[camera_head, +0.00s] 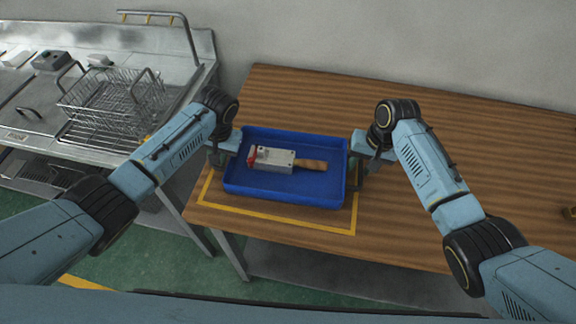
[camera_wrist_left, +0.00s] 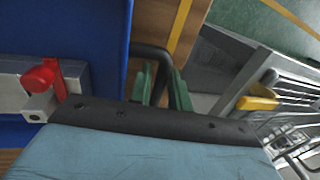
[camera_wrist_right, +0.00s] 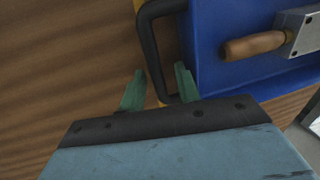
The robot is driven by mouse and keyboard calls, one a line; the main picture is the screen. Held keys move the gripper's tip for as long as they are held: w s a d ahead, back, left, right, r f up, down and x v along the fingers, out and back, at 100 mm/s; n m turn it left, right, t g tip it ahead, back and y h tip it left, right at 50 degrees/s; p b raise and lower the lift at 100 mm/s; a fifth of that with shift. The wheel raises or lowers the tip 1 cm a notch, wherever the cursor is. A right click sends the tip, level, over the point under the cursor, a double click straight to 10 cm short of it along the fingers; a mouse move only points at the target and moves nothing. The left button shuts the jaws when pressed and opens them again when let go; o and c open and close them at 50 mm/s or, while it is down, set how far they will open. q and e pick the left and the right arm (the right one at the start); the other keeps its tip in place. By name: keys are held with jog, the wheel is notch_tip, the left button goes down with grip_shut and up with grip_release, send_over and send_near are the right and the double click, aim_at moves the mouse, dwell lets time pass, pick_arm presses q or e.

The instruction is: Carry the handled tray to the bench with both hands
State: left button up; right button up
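The blue handled tray (camera_head: 285,198) sits on the wooden bench, over a yellow outlined rectangle. In it lies a grey metal tool with a red knob and wooden handle (camera_head: 285,160).
A steel counter (camera_head: 110,50) with a wire basket (camera_head: 115,97) stands at the left, across a narrow gap with green floor (camera_head: 165,255). A wall is behind.

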pick_arm(q)
jog(key=shift+f, duration=0.3)
pick_arm(e)
jog(key=shift+f, duration=0.3)
pick_arm(q)
jog(key=shift+c, duration=0.3)
pick_arm(e)
jog(key=shift+c, duration=0.3)
pick_arm(q)
jog(key=shift+c, duration=1.4)
pick_arm(e)
jog(key=shift+c, duration=1.3)
pick_arm(q)
grip_shut()
pick_arm(e)
grip_shut()
jog(key=shift+r, duration=0.1)
